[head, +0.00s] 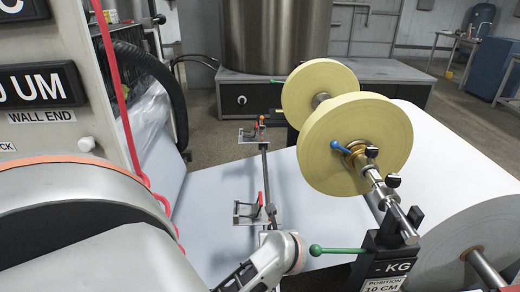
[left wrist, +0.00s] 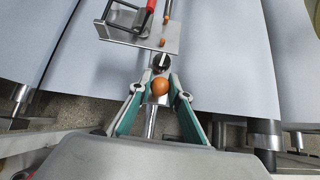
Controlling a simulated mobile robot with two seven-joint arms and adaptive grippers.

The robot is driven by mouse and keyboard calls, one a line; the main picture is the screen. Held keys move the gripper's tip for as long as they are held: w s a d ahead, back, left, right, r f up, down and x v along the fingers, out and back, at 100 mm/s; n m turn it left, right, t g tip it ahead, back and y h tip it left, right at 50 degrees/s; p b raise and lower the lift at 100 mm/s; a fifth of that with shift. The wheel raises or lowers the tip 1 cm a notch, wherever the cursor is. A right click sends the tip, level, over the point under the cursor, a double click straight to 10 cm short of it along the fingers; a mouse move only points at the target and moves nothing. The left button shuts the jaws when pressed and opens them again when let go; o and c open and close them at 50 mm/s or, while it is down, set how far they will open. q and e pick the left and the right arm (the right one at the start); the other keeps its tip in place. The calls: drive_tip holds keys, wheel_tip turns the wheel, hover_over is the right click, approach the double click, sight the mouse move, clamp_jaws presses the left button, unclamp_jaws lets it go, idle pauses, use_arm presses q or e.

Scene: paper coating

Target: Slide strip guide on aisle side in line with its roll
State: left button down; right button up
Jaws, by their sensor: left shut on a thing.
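The near strip guide (head: 249,215), a metal bracket with a red lever, sits on a thin cross rod (head: 264,178) above the white web. The near yellow roll (head: 355,143) is on a shaft to its right. In the left wrist view the guide's plate (left wrist: 150,40) is just beyond my left gripper (left wrist: 158,98). The gripper's green-padded fingers are closed around a small copper-coloured knob (left wrist: 158,86) at the rod. In the head view my left wrist covers the fingers and the knob. My right gripper is not in view.
A second guide (head: 250,135) sits farther along the rod, with a second yellow roll (head: 318,90) beyond. A black stand with a green handle (head: 333,250) is close to the right of my left wrist. A red cord (head: 118,90) hangs at left.

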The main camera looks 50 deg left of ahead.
use_arm(q)
drive_tip(key=shift+s+d, duration=0.4)
drive_tip(key=shift+d, duration=0.1)
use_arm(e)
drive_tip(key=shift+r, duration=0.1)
use_arm(q)
drive_tip(key=shift+s+d+f, duration=0.1)
drive_tip(key=shift+s+d, duration=0.35)
drive_tip(key=shift+d, duration=0.1)
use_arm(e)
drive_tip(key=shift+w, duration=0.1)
use_arm(q)
drive_tip(key=shift+s+d, duration=0.15)
drive_tip(key=c, duration=1.8)
unclamp_jaws()
drive_tip(key=shift+c, duration=0.2)
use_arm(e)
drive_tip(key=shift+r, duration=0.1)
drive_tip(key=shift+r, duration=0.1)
